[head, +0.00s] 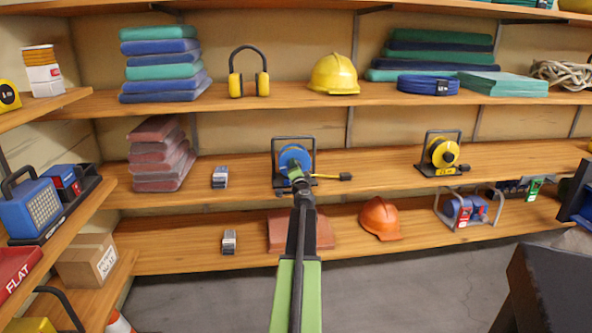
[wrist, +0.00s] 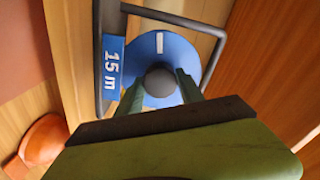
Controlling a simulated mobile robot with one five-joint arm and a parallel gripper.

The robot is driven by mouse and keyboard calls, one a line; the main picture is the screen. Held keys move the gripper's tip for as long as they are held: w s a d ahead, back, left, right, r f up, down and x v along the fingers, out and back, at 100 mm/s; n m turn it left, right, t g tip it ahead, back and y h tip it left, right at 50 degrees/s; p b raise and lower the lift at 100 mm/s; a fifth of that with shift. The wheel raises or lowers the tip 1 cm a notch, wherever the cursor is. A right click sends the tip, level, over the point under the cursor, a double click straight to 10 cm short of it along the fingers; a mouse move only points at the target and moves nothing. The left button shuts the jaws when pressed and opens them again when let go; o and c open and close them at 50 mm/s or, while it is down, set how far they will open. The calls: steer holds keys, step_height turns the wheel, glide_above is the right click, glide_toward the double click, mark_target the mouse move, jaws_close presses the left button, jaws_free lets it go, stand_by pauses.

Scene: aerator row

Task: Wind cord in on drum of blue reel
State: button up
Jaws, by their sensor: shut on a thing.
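The blue reel (head: 290,157) stands in its dark frame on the middle shelf, a little left of centre in the head view. In the wrist view its blue drum face (wrist: 185,52) carries a white mark, and a "15 m" label (wrist: 109,75) is on the frame. A short yellow cord (head: 326,176) runs right from the reel to a dark plug (head: 346,177) lying on the shelf. My gripper (head: 297,181) is at the front of the drum. In the wrist view its green fingers (wrist: 160,85) are shut on a dark round knob (wrist: 161,78). The fingertips are partly hidden by the knob.
A yellow reel (head: 444,153) stands farther right on the same shelf. A small grey box (head: 220,177) and stacked red mats (head: 158,155) are to the left. An orange helmet (head: 380,218) sits on the shelf below.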

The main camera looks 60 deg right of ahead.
steer(key=m, duration=0.4)
steer(key=shift+a+m, duration=0.1)
steer(key=shift+m, duration=0.2)
steer(key=m, duration=1)
steer(key=shift+m, duration=0.4)
steer(key=m, duration=0.4)
steer(key=shift+m, duration=0.4)
steer(key=o, duration=1.4)
